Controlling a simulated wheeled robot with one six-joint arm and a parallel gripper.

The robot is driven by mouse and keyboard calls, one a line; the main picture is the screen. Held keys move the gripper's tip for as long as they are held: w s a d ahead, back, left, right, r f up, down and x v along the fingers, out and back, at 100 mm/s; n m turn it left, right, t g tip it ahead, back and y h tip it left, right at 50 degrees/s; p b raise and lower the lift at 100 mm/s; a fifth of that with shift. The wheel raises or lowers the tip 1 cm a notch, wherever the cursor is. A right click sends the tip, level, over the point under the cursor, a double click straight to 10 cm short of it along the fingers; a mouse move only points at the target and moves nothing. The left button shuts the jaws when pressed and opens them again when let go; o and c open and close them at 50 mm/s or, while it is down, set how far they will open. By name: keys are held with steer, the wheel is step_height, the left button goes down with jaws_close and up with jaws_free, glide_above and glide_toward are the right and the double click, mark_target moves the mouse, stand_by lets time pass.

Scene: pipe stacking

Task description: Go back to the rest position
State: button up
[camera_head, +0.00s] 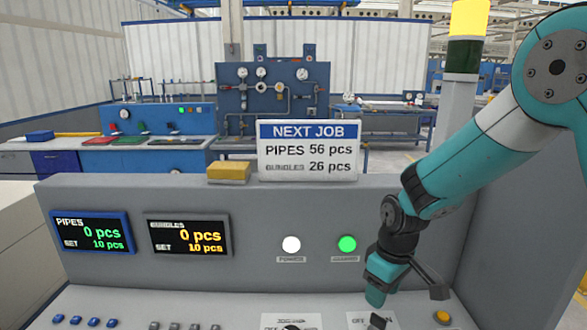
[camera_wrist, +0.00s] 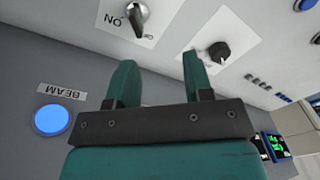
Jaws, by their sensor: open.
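My gripper (camera_head: 409,294) hangs at the end of my teal arm, in front of the grey control console (camera_head: 135,282) on the right of the head view. In the wrist view its two teal fingers (camera_wrist: 159,62) stand apart with nothing between them. A selector switch (camera_wrist: 138,20) on a plate marked ON and a black knob (camera_wrist: 218,52) lie beyond the fingertips. In the head view the right switch (camera_head: 378,321) is just below the gripper, which looks apart from it; the exact gap cannot be told.
The console carries a PIPES display (camera_head: 92,233), a BUNDLES display (camera_head: 188,236), a white lamp (camera_head: 291,244) and a lit green lamp (camera_head: 347,243). A NEXT JOB sign (camera_head: 308,150) stands on top. A signal tower (camera_head: 461,75) with its yellow light on rises behind my arm. A lit blue BEAM button (camera_wrist: 50,119) shows.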

steer(key=s+a+r+y, duration=0.1)
steer(key=s+r, duration=0.4)
steer(key=s, duration=0.3)
steer(key=s+a+r+y+b, duration=0.1)
steer(key=s+r, duration=0.4)
steer(key=s, duration=0.3)
steer(key=s+r+m+y, duration=0.1)
steer(key=s+r, duration=0.3)
steer(key=s, duration=0.4)
steer(key=shift+s+a+r, duration=0.3)
steer(key=shift+a+r, duration=0.1)
